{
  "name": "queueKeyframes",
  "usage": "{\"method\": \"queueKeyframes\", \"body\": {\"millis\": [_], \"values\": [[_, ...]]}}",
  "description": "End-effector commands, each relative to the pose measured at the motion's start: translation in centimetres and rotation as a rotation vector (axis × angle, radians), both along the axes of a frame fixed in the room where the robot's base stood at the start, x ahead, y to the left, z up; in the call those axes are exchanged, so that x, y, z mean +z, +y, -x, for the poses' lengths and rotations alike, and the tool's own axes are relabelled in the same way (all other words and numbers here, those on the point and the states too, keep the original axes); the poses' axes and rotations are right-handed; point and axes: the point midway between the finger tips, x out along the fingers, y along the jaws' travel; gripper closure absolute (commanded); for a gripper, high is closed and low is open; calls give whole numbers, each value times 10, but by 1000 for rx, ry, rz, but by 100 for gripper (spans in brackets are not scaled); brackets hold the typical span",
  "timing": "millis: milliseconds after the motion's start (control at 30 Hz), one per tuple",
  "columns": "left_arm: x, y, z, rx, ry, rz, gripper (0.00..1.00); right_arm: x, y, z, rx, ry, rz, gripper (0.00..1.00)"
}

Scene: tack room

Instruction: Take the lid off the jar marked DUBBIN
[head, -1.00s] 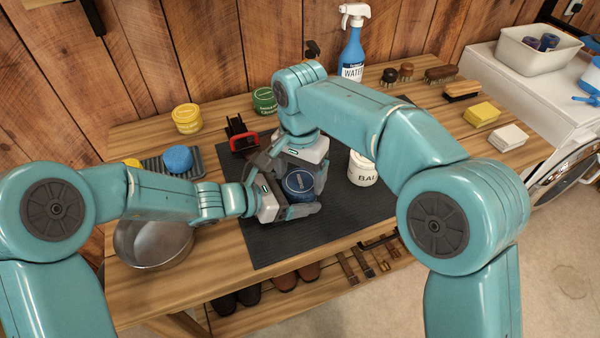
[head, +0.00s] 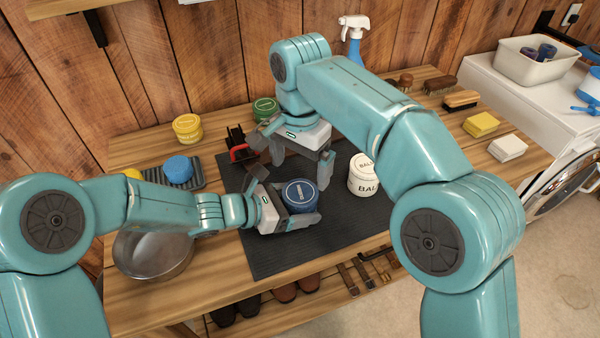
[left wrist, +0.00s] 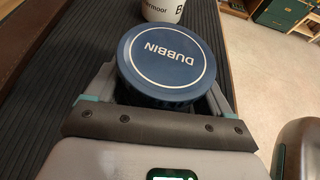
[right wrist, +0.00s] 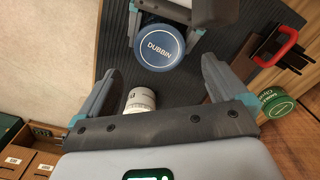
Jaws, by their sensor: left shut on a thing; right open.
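The dark blue jar (head: 300,198) stands on the black mat in the head view. Its blue lid, marked DUBBIN (left wrist: 167,52), is on top of it in the left wrist view and also shows in the right wrist view (right wrist: 159,46). My left gripper (head: 298,208) is shut on the jar, with a finger on either side of its body below the lid. My right gripper (head: 292,160) is open and empty, pointing down, above and just behind the jar. Its open fingers (right wrist: 161,66) show in the right wrist view. The jar's far side is hidden.
A white jar with BAL lettering (head: 363,181) stands right of the blue jar on the black mat (head: 270,255). A red-handled tool (head: 240,152) and a green tin (head: 265,108) are behind. A metal bowl (head: 150,270) is at left. The mat's front is clear.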

Motion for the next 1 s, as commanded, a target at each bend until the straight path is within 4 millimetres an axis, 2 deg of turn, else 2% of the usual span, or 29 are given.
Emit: {"method": "queueKeyframes", "body": {"millis": [100,200,633,800,1000], "values": [[0,0,0,-1,1,-1,100,15,1,0,-122,-2,-1,0],[0,0,0,-1,1,-1,100,15,0,1,-167,1,1,0],[0,0,0,-1,1,-1,100,-50,0,1,-167,2,2,0],[0,0,0,-1,1,-1,100,-60,0,1,-167,1,1,0],[0,0,0,-1,1,-1,100,-61,0,1,-167,-1,1,0]]}}
